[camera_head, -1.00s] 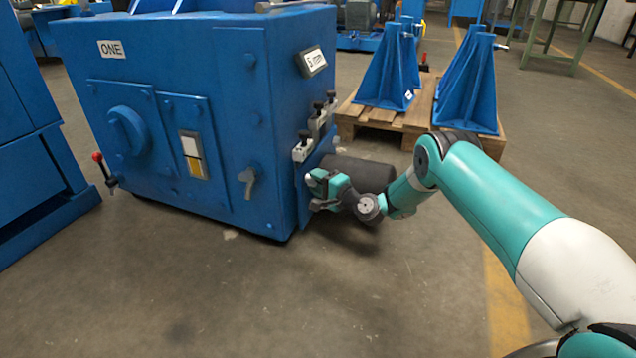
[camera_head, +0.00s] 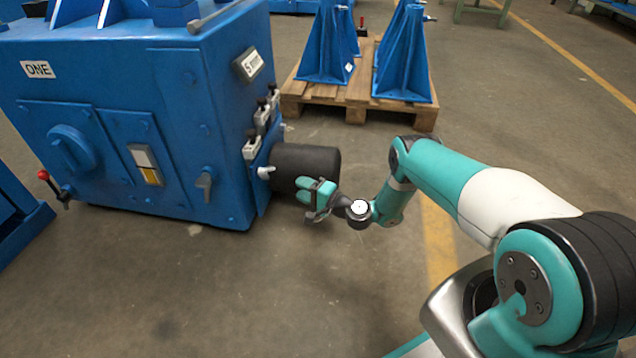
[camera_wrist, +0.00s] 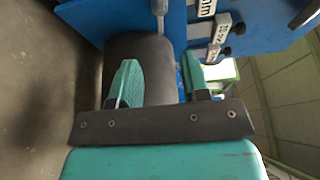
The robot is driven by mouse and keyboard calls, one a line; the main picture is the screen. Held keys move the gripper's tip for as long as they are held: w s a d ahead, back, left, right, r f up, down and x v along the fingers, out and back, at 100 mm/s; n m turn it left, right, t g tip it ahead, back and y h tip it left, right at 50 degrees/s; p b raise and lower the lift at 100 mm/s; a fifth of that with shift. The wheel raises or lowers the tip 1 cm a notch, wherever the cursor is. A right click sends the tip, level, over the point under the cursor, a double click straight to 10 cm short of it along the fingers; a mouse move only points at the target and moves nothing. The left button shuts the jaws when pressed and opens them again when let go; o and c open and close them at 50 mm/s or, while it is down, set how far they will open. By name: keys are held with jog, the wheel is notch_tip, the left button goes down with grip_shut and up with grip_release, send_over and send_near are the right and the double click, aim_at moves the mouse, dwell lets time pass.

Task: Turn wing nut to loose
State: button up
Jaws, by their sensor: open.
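A small light grey wing nut (camera_head: 266,171) sticks out from the right side of the blue machine, low down beside the black cylinder. In the wrist view the wing nut (camera_wrist: 160,8) shows as a grey piece at the top edge, beyond the fingertips. My gripper (camera_head: 308,192) is to the right of the wing nut, apart from it, in front of the black cylinder. In the wrist view my gripper (camera_wrist: 158,72) has its two teal fingers spread, with nothing held between them. The dark cylinder shows behind the gap.
The blue machine (camera_head: 110,85) stands at left, with a grey handle (camera_head: 205,184) on its front. The black cylinder (camera_head: 308,166) juts from its right side. Grey clamps (camera_head: 252,148) sit above. A wooden pallet (camera_head: 358,98) with blue stands is behind. The front floor is clear.

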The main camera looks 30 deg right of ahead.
jog(key=shift+p+v, duration=2.5)
jog(key=shift+p, duration=0.7)
jog(key=shift+a, duration=0.1)
